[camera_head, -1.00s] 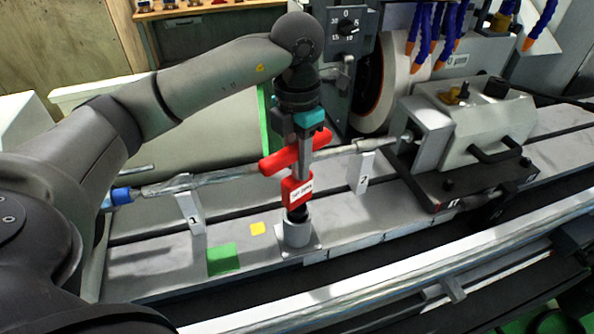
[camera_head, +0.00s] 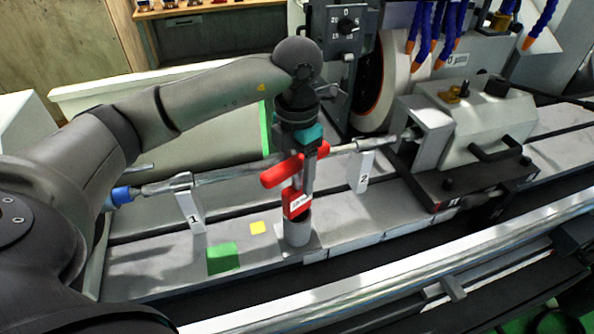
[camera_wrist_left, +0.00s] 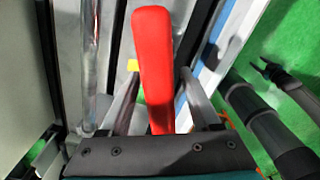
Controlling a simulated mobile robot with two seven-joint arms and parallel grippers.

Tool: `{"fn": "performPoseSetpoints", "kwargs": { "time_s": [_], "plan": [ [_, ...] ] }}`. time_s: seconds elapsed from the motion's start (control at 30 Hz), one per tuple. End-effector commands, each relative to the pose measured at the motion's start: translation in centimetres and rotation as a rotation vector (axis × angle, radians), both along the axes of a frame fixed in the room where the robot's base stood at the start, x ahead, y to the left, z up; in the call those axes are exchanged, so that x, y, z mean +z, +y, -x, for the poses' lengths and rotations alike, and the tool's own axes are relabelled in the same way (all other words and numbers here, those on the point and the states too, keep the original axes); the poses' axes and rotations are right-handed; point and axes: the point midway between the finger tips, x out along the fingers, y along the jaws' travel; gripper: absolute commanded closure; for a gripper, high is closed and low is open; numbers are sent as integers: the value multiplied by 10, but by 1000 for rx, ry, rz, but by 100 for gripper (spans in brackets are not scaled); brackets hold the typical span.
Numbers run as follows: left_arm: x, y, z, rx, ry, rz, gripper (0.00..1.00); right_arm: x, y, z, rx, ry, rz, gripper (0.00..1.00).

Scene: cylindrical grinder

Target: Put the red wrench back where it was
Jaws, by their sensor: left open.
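The red wrench (camera_head: 283,171) has a red T-shaped handle and a red, labelled body. It stands roughly upright, its lower end at a grey cylindrical holder (camera_head: 297,232) on the machine bed. I cannot tell how deep it sits. My left gripper (camera_head: 304,184) comes down from above and is open at the wrench, one finger passing in front of the handle. In the left wrist view, the red handle (camera_wrist_left: 154,60) lies between the two spread fingers (camera_wrist_left: 158,80). The wrench's lower part is hidden there.
A long metal shaft (camera_head: 235,174) runs behind the wrench, over supports marked 1 (camera_head: 191,213) and 2 (camera_head: 362,171). A grinding wheel (camera_head: 397,85) and a grey tailstock block (camera_head: 470,125) stand at the right. Green (camera_head: 223,258) and yellow (camera_head: 258,228) patches lie left of the holder.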

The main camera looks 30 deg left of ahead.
Motion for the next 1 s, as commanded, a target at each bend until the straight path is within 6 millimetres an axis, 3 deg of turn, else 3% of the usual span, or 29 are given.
{"fn": "performPoseSetpoints", "kwargs": {
  "time_s": [0.27, 0.37, 0.7, 1.0],
  "plan": [
    [5, 0, 0, 0, 0, 0, 36, 4, 0, 0, 0, 0, 0, 40],
    [18, 0, -1, 0, -5, 1, 36, 1, 0, 0, 0, 0, 0, 40],
    [91, 0, -1, 0, -3, -1, 36, -1, 0, 0, -1, 0, -1, 40],
    [120, 0, -1, 1, -1, -1, 36, 5, 0, 0, -1, 0, -1, 40]
  ]
}}
